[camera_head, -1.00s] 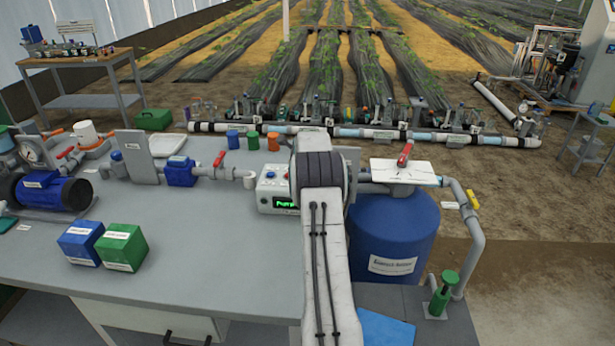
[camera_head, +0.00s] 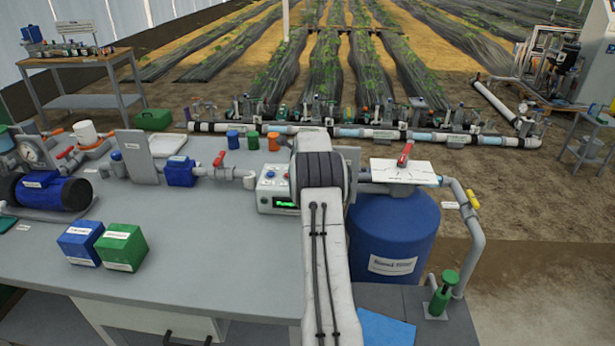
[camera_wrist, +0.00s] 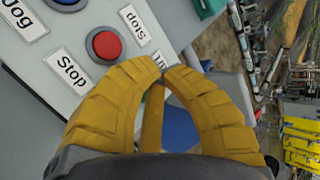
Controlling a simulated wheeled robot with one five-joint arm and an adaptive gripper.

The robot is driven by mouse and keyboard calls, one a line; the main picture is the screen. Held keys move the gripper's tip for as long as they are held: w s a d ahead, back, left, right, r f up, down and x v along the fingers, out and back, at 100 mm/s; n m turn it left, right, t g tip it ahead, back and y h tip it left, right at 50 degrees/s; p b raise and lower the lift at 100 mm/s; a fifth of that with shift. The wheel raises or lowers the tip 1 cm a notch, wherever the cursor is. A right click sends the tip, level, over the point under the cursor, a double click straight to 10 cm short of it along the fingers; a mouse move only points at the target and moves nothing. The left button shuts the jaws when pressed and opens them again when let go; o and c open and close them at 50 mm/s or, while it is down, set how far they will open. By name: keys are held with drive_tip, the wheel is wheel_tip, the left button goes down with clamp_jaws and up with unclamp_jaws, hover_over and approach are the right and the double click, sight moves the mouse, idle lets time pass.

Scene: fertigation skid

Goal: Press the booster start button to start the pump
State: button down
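A grey control box (camera_head: 277,190) stands at the bench's right end in the head view, partly hidden by my arm. It has small coloured buttons on top and a lit green display (camera_head: 285,204). In the wrist view its panel shows a red button (camera_wrist: 107,44) beside labels reading "Stop", and the edge of a blue button (camera_wrist: 67,3) near a "Jog" label. I cannot make out a start label. My gripper (camera_wrist: 160,75) has yellow fingers whose tips meet, with nothing seen between them. The tips overlap a partly covered label past the red button; contact is unclear.
A blue tank (camera_head: 391,240) with a red-handled valve (camera_head: 405,155) above it stands right of my arm. Blue (camera_head: 80,243) and green (camera_head: 121,247) boxes sit on the grey bench, with clear bench surface around them. A blue pump (camera_head: 52,193) is at the left.

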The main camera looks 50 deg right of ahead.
drive_tip(key=shift+f+b, duration=0.75)
drive_tip(key=shift+f, duration=0.05)
idle(0.8)
drive_tip(key=shift+r, duration=0.1)
drive_tip(key=shift+r+p, duration=0.45)
drive_tip(key=shift+r, duration=0.25)
drive_tip(key=shift+r, duration=0.15)
drive_tip(key=shift+r+p, duration=1.65)
drive_tip(key=shift+r, duration=0.75)
